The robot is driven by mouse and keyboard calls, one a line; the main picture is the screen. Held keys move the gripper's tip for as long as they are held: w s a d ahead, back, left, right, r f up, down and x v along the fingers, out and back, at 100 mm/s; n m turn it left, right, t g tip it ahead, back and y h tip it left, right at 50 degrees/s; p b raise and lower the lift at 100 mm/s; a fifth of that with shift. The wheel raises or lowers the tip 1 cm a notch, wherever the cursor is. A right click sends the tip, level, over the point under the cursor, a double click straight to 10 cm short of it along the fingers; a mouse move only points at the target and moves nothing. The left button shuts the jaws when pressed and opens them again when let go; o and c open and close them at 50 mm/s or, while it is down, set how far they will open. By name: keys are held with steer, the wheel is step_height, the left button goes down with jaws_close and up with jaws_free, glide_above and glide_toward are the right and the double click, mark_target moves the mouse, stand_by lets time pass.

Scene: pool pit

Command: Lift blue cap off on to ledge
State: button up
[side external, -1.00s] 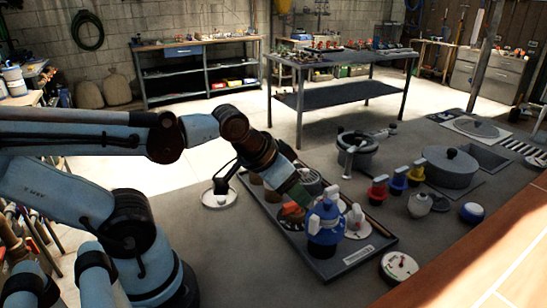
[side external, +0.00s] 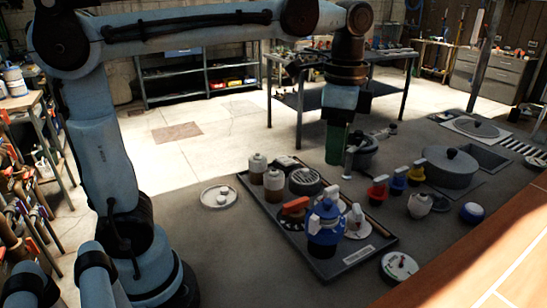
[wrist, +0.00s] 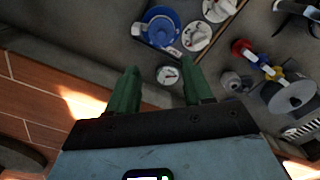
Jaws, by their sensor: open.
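A blue and white capped fitting (side external: 325,222) stands on the dark tray in the side view. In the wrist view a wide blue round top (wrist: 160,27) with white parts on it shows at the top. A smaller round piece with a blue top (side external: 472,211) sits on the bench further right. I cannot tell for certain which is the blue cap. My gripper (side external: 337,161) points down above the bench, behind and right of the tray. Its green fingers (wrist: 161,70) are apart and empty. The wooden ledge (side external: 490,265) runs along the right front.
The dark tray (side external: 348,262) also holds tan bottles (side external: 273,186) and a ribbed round part (side external: 304,181). A white dial disc (side external: 398,266) lies at its front right. Red (side external: 377,191) and yellow (side external: 398,181) valves and a grey lidded pot (side external: 450,168) stand to the right.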

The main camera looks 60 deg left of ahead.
glide_above(328, 201)
steer(key=f, duration=0.6)
steer(key=shift+d+f, duration=0.2)
steer(key=shift+f, duration=0.1)
steer(key=shift+a+f, duration=0.15)
steer(key=shift+f, duration=1.2)
steer(key=shift+a+f, duration=0.1)
steer(key=shift+f, duration=1.25)
jaws_close()
